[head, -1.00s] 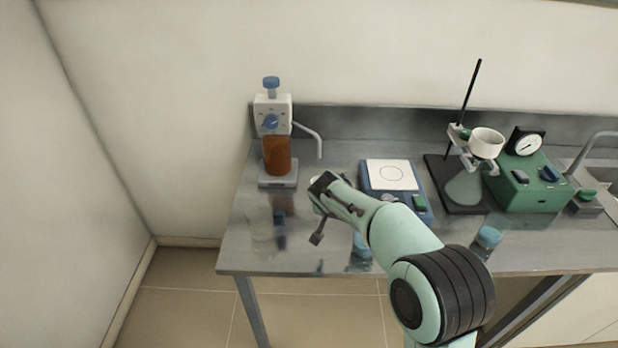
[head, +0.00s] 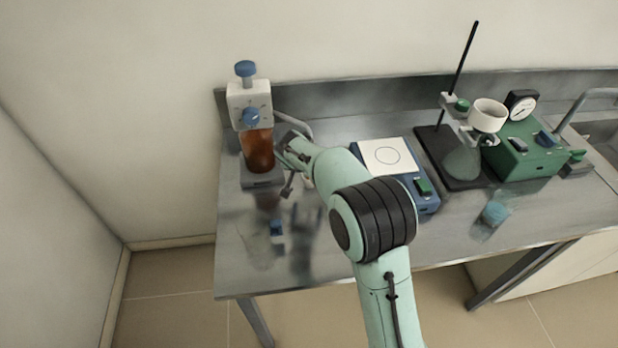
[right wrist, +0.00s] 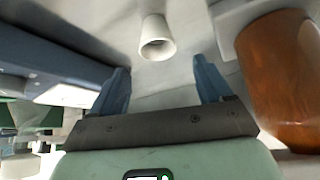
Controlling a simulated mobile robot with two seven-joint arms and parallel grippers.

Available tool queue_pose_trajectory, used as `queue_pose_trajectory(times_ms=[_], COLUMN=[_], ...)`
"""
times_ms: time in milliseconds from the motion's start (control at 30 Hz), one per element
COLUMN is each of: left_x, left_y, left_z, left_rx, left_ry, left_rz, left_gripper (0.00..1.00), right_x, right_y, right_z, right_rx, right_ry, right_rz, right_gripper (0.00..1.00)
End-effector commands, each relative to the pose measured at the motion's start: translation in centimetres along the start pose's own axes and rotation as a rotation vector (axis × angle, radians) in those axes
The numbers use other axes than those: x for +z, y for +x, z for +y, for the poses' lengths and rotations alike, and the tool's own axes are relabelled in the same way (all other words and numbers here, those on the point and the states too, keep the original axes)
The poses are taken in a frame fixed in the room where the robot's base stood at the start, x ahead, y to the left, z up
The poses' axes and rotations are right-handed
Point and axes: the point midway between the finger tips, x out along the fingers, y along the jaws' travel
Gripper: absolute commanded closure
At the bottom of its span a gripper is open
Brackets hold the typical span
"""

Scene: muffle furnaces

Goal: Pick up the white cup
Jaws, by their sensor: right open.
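The white cup (right wrist: 156,38) is in the right wrist view, just beyond and between the fingertips, with its round opening partly turned toward the camera. It stands apart from both fingers. In the head view my forearm hides most or all of it. My right gripper (right wrist: 162,75) is open and empty, with one blue-grey finger on each side. In the head view the right gripper (head: 287,172) is low over the table, just right of the brown bottle. My left gripper is not in view.
The dispenser with a brown bottle (head: 258,150) is close to the gripper. A blue stirrer plate (head: 428,203) is right of it.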

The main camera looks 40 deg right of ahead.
Motion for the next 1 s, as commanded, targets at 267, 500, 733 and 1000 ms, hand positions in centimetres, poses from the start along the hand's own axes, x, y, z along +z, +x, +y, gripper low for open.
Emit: queue_pose_trajectory(times_ms=[267,500,733,1000], left_x=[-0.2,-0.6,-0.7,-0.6], left_y=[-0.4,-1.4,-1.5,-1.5], left_z=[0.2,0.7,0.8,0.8], left_rx=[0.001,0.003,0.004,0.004], left_ry=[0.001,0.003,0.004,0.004], left_rz=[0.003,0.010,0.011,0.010], left_gripper=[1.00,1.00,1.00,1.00], right_x=[0.1,0.6,0.7,0.7], right_y=[2.3,5.7,6.9,6.8], right_z=[0.1,0.3,0.3,0.3], right_rx=[0.001,0.001,-0.002,-0.002], right_ry=[0.000,0.000,0.001,0.001], right_rz=[0.000,0.000,0.001,0.000], right_gripper=[0.21,0.21,0.21,0.67])
